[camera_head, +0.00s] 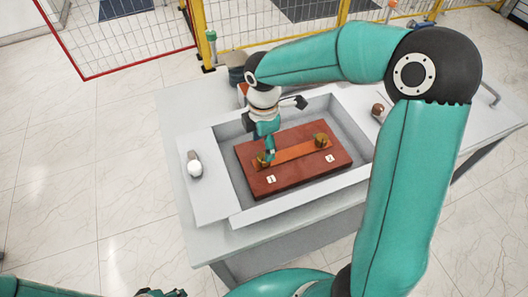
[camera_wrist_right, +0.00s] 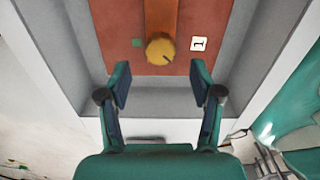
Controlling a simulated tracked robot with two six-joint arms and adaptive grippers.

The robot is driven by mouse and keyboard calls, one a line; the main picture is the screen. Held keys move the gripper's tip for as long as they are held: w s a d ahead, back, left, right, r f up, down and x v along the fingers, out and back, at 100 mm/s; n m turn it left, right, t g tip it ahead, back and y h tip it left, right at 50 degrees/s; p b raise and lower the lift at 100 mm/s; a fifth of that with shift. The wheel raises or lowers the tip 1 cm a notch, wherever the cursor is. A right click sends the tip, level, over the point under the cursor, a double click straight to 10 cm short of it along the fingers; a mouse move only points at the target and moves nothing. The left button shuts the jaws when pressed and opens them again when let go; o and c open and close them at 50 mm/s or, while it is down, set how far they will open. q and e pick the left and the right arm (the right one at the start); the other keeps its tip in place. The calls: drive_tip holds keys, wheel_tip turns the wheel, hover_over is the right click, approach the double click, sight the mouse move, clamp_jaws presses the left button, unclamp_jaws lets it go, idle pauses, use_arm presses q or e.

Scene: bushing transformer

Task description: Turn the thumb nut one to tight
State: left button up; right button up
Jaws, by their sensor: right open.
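Thumb nut one is a round brass knob with a dark mark, in the right wrist view (camera_wrist_right: 160,50). A white tag with a 1 (camera_wrist_right: 199,43) lies beside it. In the head view the nut (camera_head: 261,160) sits at the left end of an orange-brown bar (camera_head: 290,152) on a red-brown board (camera_head: 296,176). My right gripper (camera_head: 268,152) is close to it, partly covering it. In the right wrist view my right gripper (camera_wrist_right: 160,85) is open and empty, with the nut beyond the fingertips, between their lines. Dark parts of my left gripper (camera_head: 162,293) show at the bottom edge.
A second brass nut (camera_head: 320,140) stands at the bar's right end. The board lies in a grey recess with walls (camera_head: 232,180) in a white table (camera_head: 205,210). A white round-topped object (camera_head: 195,168) and a brown knob (camera_head: 378,109) flank the recess.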

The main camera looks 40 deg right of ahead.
sight(263, 157)
drive_tip(key=shift+f, duration=2.4)
drive_tip(key=c, duration=1)
drive_tip(key=shift+d, duration=0.15)
drive_tip(key=shift+c, duration=0.7)
